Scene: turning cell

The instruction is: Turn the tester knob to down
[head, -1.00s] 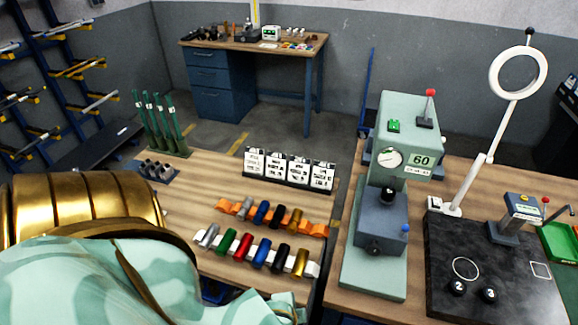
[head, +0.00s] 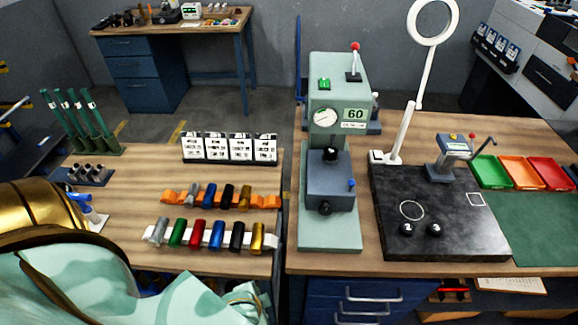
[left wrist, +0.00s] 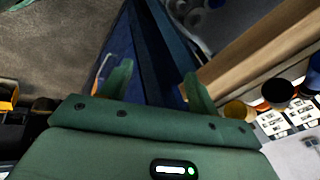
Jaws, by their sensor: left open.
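The tester (head: 340,95) is a pale green upright machine with a round dial and a "60" label, standing on the right bench in the head view. A black knob (head: 331,154) sits on its front block, and another dark knob (head: 323,208) is lower down. A small blue knob (head: 351,185) is at the block's right side. A red-tipped lever (head: 355,47) stands on top. I cannot tell which one is the tester knob. My left gripper (left wrist: 157,74) shows in the left wrist view, open and empty beside a bench edge, away from the tester. My right gripper is not in view.
The left bench holds a rack of coloured cylinders (head: 197,234), cards (head: 229,149) and green tools (head: 83,122). Right of the tester are a black plate (head: 455,225) with two black balls, a ring on an arm (head: 433,22), and coloured trays (head: 520,172).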

